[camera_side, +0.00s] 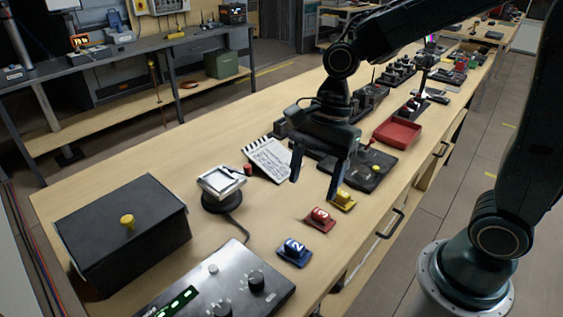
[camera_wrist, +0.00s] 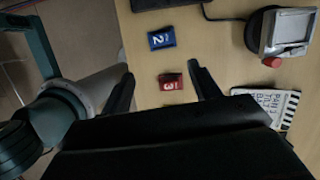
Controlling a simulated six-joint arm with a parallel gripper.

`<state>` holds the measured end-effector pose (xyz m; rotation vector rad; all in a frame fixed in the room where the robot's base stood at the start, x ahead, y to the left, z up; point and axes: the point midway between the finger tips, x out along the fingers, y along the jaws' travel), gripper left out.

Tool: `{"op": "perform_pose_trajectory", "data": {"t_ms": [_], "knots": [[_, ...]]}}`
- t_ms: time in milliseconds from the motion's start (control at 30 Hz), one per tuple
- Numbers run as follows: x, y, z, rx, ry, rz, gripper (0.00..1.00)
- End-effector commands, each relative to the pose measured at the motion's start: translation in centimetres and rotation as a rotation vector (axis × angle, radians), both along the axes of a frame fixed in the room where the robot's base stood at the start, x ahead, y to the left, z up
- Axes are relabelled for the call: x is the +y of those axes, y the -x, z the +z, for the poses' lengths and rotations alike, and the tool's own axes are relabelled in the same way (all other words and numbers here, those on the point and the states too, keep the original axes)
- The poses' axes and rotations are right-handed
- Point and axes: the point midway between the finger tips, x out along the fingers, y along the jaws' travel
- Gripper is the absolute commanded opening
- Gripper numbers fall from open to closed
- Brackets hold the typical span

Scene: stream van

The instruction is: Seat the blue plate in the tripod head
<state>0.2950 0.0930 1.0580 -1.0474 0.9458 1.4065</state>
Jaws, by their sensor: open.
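The blue plate (camera_side: 294,252), marked 2, lies flat on the wooden bench near its front edge. It also shows in the wrist view (camera_wrist: 161,38), beyond my fingertips. The tripod head (camera_side: 221,185), a silver clamp on a round black base, stands on the bench to the left of my gripper, with a red knob (camera_wrist: 272,61) on it. Its top shows no plate. My gripper (camera_side: 316,178) is open and empty above the bench, apart from the blue plate. A red plate (camera_wrist: 171,81), marked 3, shows between my fingers in the wrist view.
A yellow plate (camera_side: 343,200) lies beyond the red plate. A clapperboard (camera_side: 268,159) lies behind the tripod head. A black box (camera_side: 128,232) and a control panel (camera_side: 222,290) stand at the near left. A red tray (camera_side: 396,134) sits farther back. Bare bench surrounds the blue plate.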

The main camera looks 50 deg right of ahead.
Motion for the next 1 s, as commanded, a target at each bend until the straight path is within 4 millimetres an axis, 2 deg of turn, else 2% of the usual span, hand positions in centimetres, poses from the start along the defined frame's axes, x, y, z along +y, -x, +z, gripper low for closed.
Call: {"op": "perform_pose_trajectory", "data": {"t_ms": [367,800,1000], "knots": [[0.3,-0.1,-0.8,0.010,-0.003,-0.013,0.62],[2.1,0.2,-6.4,0.013,-0.002,-0.010,0.62],[2.6,0.1,-8.0,0.010,-0.002,-0.012,0.62]]}}
